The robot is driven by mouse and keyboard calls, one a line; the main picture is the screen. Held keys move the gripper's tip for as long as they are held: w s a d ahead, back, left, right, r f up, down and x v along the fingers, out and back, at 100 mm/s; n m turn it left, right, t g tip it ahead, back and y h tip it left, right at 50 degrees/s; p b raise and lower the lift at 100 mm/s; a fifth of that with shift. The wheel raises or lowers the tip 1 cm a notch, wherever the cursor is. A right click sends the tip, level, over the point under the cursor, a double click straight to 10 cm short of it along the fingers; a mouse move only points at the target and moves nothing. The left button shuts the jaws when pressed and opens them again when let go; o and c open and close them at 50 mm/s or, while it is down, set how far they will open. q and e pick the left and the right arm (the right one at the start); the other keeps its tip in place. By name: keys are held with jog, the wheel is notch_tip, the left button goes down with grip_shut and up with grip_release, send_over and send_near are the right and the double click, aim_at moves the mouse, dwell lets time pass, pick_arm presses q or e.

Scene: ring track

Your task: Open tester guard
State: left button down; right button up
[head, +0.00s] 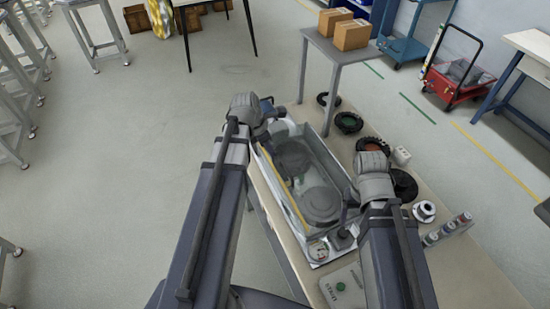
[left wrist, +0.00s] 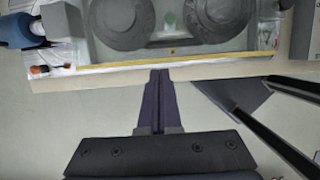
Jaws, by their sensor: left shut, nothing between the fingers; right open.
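The tester (head: 340,165) is a long pale box on the bench, with two round dark discs inside under what looks like a clear guard (head: 305,165). A yellow strip (head: 283,188) runs along its left long edge. In the left wrist view the yellow strip (left wrist: 180,61) lies just beyond my left gripper (left wrist: 160,74), which is shut and empty, apart from the strip as far as I can tell. In the head view my left gripper (head: 272,108) is near the tester's far end. My right gripper (head: 345,220) is open over the near right corner; its fingertips are partly hidden.
Several dark rings (head: 348,122) lie along the bench right of the tester. A white flanged part (head: 424,211), small cylinders (head: 448,227) and a grey box with a green button (head: 345,287) sit at the near end. Open floor (head: 120,190) lies left.

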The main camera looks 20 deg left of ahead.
pick_arm(q)
jog(key=b, duration=0.9)
send_near(282, 170)
jog(key=x, duration=0.5)
jog(key=shift+s+f, duration=0.1)
jog(key=shift+f, duration=0.1)
pick_arm(e)
notch_tip(282, 170, down, 9)
jog(key=shift+f, duration=0.2)
pick_arm(q)
jog(key=shift+r, duration=0.1)
pick_arm(e)
jog(key=shift+r, duration=0.15)
